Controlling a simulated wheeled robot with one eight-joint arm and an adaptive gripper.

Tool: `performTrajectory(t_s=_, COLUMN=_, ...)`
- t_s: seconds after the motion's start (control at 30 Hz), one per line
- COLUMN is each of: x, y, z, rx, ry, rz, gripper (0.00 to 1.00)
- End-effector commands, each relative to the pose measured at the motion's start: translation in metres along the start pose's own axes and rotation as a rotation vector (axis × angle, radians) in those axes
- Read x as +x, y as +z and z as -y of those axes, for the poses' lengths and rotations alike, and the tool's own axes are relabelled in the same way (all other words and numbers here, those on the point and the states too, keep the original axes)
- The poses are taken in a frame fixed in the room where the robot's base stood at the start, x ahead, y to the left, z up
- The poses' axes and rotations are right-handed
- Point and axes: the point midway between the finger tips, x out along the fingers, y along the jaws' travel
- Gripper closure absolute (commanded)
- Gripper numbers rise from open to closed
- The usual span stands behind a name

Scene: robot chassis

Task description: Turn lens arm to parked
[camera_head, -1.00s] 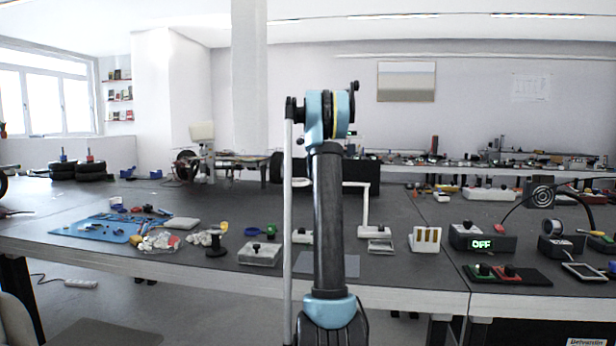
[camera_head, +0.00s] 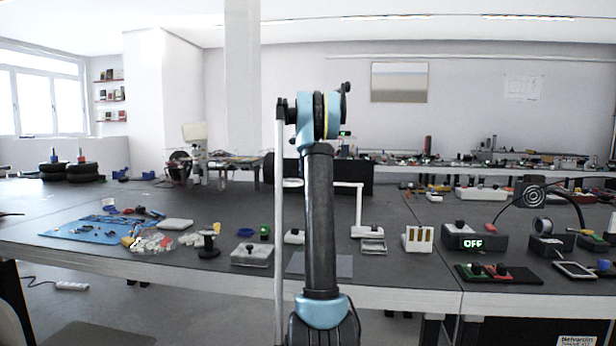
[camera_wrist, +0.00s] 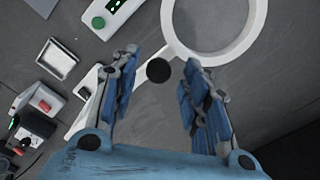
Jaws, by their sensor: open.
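The lens arm is a white bar with a large white lens ring (camera_wrist: 212,28) at its end, seen at the top of the wrist view. A round black knob (camera_wrist: 158,70) shows between my fingertips, by the bar near the ring. In the head view its white post (camera_head: 360,205) rises from a white base (camera_head: 367,232), and the bar runs left behind my arm. My gripper (camera_wrist: 160,60) is open, with one blue-grey finger on each side of the knob. Contact with the knob cannot be told. My own arm hides the gripper in the head view.
A box with a green OFF display (camera_head: 474,238), a white three-slot block (camera_head: 418,239) and a black mat with green and red parts (camera_head: 500,274) lie to the right. A white box with a black knob (camera_head: 252,254) and a spool (camera_head: 208,244) stand left.

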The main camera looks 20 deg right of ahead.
Motion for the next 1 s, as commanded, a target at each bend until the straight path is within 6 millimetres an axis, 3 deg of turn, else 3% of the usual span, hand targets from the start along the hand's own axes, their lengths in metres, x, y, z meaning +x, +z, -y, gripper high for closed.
performTrajectory(t_s=0.6, x=-0.093, y=0.0, z=-0.001, rx=0.0, ry=0.001, rz=0.0, gripper=0.58)
performTrajectory(t_s=1.0, x=-0.114, y=0.0, z=-0.001, rx=0.0, ry=0.001, rz=0.0, gripper=0.58)
